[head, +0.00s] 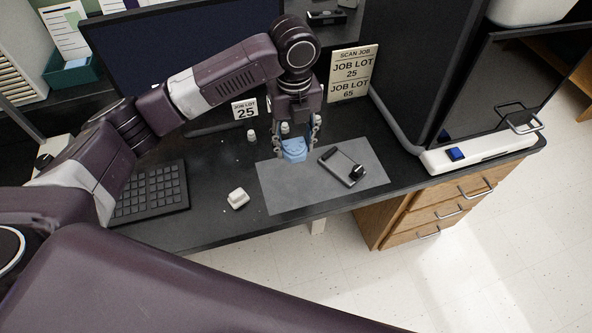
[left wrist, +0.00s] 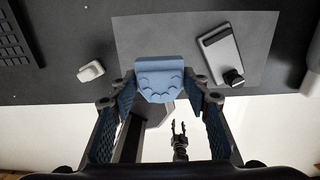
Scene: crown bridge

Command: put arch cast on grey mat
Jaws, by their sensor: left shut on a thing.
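The arch cast (head: 293,150) is light blue with a curved row of tooth marks. It also shows in the left wrist view (left wrist: 160,80). My left gripper (head: 298,146) is shut on it, with a finger at each side. The cast is over the upper left part of the grey mat (head: 283,192); I cannot tell if it touches the mat. The mat also shows in the left wrist view (left wrist: 140,35). My right gripper (left wrist: 179,131) shows small and low in the left wrist view, its fingers apart and empty.
A grey and black device (head: 343,168) lies on the mat's right part. A small white block (head: 238,198) is left of the mat. A small white piece (head: 251,135) stands behind it. A keyboard (head: 150,190) is at left, a white scanner base (head: 478,153) at right. The mat's front is clear.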

